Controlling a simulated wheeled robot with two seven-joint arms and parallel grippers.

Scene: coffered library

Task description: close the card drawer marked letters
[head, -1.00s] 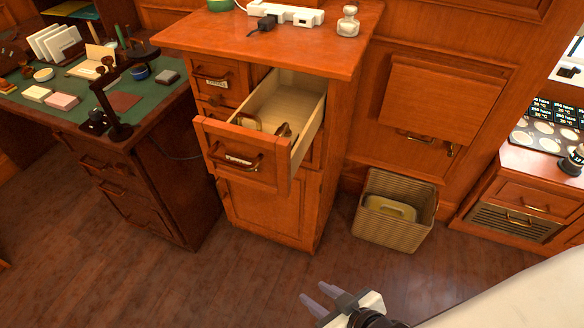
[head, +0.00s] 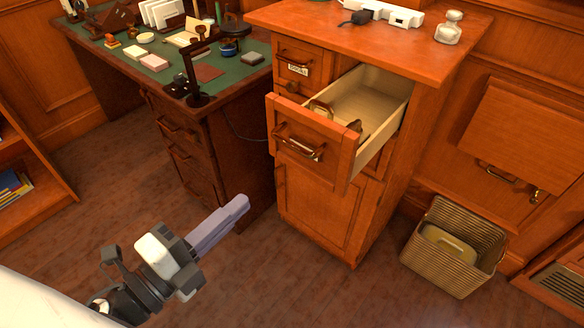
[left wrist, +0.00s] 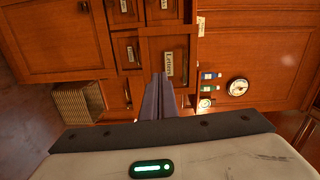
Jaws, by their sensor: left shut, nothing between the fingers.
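The open card drawer (head: 300,145) sticks out of the upper part of the wooden cabinet in the head view. Its pale inside shows, with a bronze handle and a small label on the front. In the left wrist view a drawer front marked Letters (left wrist: 178,45) is the largest front, just beyond my fingertips. My left gripper (head: 243,203) is shut and empty, below and left of the open drawer in the head view and apart from it. Its fingers (left wrist: 158,82) also show in the left wrist view. My right gripper is out of view.
A green-topped desk (head: 215,75) with a lamp and stationery stands left of the cabinet. A wicker basket (head: 415,262) stands on the floor to the right. A power strip and a glass bottle (head: 449,28) stand on the cabinet top (head: 400,48). Floor before the cabinet is clear.

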